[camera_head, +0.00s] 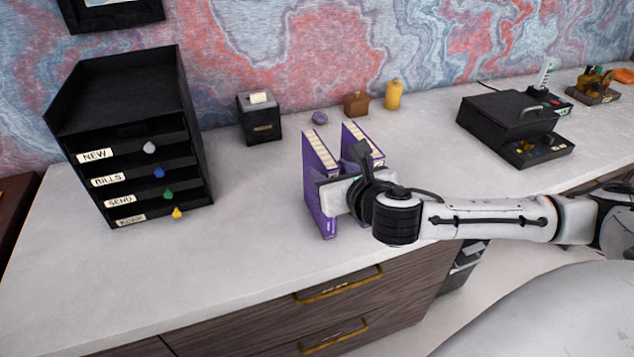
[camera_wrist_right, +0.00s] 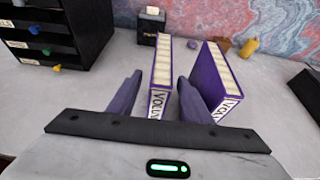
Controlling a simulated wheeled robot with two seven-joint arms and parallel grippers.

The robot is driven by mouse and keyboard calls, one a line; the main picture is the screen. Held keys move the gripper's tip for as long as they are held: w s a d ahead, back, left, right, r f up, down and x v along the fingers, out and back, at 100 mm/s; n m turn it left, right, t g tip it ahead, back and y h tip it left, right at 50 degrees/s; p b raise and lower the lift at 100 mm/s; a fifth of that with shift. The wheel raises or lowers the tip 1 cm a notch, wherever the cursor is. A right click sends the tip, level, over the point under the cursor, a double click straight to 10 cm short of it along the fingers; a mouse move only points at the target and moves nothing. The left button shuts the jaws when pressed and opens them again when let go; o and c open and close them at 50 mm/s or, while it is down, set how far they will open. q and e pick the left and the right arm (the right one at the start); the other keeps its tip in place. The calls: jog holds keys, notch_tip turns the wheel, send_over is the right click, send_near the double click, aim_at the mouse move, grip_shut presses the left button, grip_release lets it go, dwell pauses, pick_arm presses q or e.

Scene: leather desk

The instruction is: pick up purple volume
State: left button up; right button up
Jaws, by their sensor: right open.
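Two purple volumes stand upright on the desk, side by side with a gap between them. The left volume (camera_head: 318,165) also shows in the wrist view (camera_wrist_right: 160,75), with pale page edges on top and a lettered spine facing me. The right volume (camera_head: 362,142) stands slightly angled in the wrist view (camera_wrist_right: 213,85). My right gripper (camera_wrist_right: 158,98) is open in front of them, one finger on each side of the left volume's near end. Its right finger is near the gap between the volumes. My left gripper is not in view.
A black labelled drawer organiser (camera_head: 130,140) stands at the left. A small black box (camera_head: 260,118), a purple round item (camera_head: 320,118) and brown and yellow (camera_head: 394,94) containers stand behind. A black box with an open drawer (camera_head: 515,125) is at the right. The desk's front left is clear.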

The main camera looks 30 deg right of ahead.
jog(key=x, duration=0.6)
jog(key=shift+w+d+f, duration=0.1)
jog(key=shift+w+f, duration=0.05)
jog(key=shift+w, duration=0.1)
grip_shut()
dwell(1.2)
